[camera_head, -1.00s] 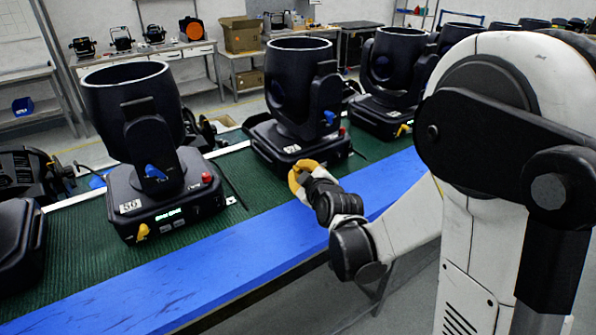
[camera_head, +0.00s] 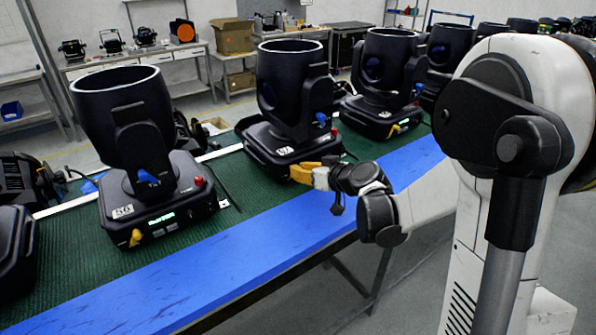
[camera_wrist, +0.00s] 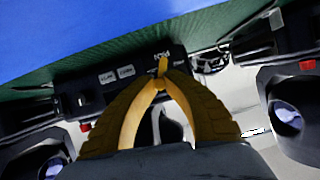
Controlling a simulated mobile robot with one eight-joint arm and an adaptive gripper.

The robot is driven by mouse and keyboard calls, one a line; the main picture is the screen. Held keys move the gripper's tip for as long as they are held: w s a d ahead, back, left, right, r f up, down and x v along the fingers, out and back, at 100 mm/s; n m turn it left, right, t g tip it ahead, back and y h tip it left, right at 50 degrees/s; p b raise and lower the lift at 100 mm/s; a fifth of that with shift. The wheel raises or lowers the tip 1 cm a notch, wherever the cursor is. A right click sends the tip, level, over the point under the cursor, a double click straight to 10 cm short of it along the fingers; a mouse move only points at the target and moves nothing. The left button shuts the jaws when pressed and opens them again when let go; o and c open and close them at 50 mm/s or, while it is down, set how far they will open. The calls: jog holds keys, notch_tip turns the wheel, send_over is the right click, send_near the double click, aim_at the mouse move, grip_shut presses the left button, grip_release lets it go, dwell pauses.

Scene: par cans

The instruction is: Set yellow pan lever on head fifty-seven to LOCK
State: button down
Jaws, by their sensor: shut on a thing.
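The middle moving head (camera_head: 292,100) stands upright on the green belt. Its number tag (camera_head: 285,150) is too small to read. My gripper (camera_head: 298,173), with yellow fingers, is at the front face of its base. In the wrist view, my gripper (camera_wrist: 160,82) has its fingertips closed together on the small yellow pan lever (camera_wrist: 162,64), just below upside-down lettering that seems to read PAN. The fingertips cover part of the lever, and I cannot tell which setting it is at. In the head view, my fingers hide the lever.
A neighbouring head (camera_head: 130,110), apparently tagged 56, stands to the left with its own yellow lever (camera_head: 136,237). Another head (camera_head: 388,75) stands to the right. A blue edge strip (camera_head: 230,255) runs along the front. Red knobs and blue levers stick out on the heads.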

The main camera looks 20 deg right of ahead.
jog(key=shift+w+d+m+y, duration=0.1)
jog(key=shift+d+m+y, duration=0.1)
jog(key=shift+m+y, duration=0.1)
dwell(0.4)
jog(key=c, duration=1.4)
grip_release()
jog(key=v, duration=1.2)
